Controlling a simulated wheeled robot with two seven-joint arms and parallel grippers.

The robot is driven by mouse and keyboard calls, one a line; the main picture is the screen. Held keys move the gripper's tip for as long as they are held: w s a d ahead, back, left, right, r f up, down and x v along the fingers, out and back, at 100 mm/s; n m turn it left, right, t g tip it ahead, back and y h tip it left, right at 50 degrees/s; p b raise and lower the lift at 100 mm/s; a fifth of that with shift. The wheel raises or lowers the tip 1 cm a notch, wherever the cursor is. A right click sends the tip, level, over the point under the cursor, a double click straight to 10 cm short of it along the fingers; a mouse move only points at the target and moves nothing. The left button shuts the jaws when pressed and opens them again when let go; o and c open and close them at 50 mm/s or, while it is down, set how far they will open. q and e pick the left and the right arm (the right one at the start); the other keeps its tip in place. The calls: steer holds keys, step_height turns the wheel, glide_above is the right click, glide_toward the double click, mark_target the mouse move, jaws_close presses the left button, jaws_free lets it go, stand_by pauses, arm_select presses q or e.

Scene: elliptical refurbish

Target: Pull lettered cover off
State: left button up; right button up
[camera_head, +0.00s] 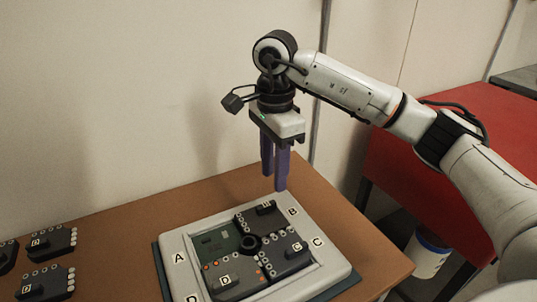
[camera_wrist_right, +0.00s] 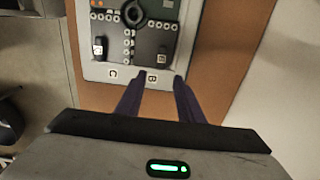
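A pale frame (camera_head: 335,259) with letters A, B, C and D holds dark lettered covers around a central round hub (camera_head: 249,242). The B cover (camera_head: 265,213), C cover (camera_head: 287,252) and D cover (camera_head: 235,283) sit in it; the A corner shows a green circuit board (camera_head: 213,242). My right gripper (camera_head: 275,182) points down above the frame's far edge, apart from it, with its purple fingers apart and empty. In the right wrist view, the fingertips (camera_wrist_right: 155,83) are near the B edge, with the B cover (camera_wrist_right: 158,42) beyond. My left gripper is not in view.
Several loose dark covers, such as this one (camera_head: 48,243), lie on the brown table (camera_head: 130,222) at left. A wall (camera_head: 130,90) stands behind. A red table (camera_head: 430,170) and a white bucket (camera_head: 428,255) are at right. The table between the loose covers and frame is clear.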

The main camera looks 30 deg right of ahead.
mark_target(273, 201)
step_height(273, 201, down, 8)
steer(key=shift+r, duration=0.15)
stand_by(0.3)
jaws_close()
steer(key=shift+w+r, duration=0.1)
stand_by(1.8)
